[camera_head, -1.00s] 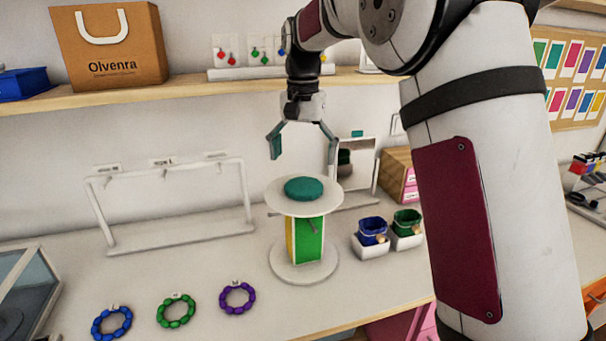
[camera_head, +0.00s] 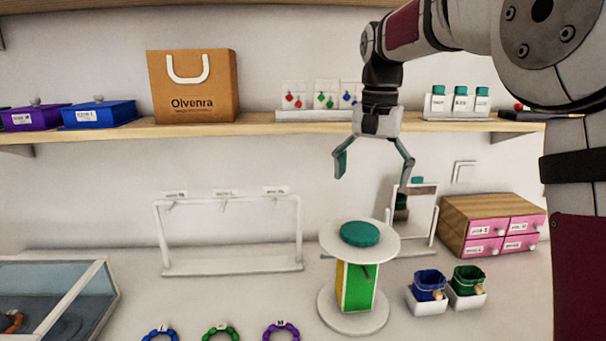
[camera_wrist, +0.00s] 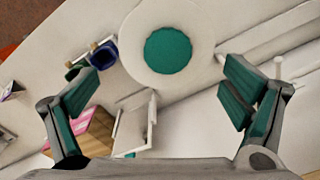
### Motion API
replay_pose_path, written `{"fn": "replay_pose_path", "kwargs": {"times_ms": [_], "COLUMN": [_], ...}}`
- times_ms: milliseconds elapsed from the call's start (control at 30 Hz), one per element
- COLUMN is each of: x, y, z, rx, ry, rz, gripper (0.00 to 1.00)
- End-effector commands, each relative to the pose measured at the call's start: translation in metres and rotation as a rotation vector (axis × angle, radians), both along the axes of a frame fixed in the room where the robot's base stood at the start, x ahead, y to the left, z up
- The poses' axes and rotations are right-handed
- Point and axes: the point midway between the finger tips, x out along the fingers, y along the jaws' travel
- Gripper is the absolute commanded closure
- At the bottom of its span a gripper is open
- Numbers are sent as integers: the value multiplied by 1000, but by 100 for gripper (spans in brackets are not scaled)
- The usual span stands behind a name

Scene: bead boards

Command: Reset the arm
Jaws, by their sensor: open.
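My gripper (camera_head: 373,168) is open and empty, hanging in the air above the round stand. The stand has a white round top (camera_head: 333,247) with a teal disc (camera_head: 360,234) lying on it, and a green and yellow column (camera_head: 356,287) below. In the wrist view the open fingers (camera_wrist: 160,97) stand wide apart, and the teal disc (camera_wrist: 167,51) shows beyond them with a clear gap.
A shelf (camera_head: 255,127) with a paper bag (camera_head: 193,88) and boxes runs behind my gripper. A white rack (camera_head: 228,234), a mirror (camera_head: 424,213), a drawer box (camera_head: 493,226) and blue (camera_head: 429,284) and green (camera_head: 468,278) pouches stand around. Bead rings lie at the front.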

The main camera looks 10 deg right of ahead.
Motion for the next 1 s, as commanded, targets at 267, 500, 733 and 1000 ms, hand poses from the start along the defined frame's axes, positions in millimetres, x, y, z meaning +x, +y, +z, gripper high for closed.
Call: {"fn": "replay_pose_path", "kwargs": {"times_ms": [267, 500, 733, 1000], "x": [-99, -185, -257, -296], "y": [-3, -3, -2, -2], "z": [22, 7, -31, -65], "rx": [-10, -46, -100, -141], "ry": [-131, -239, -333, -387], "rz": [157, 298, 425, 504], "gripper": [6, 6, 6, 6]}}
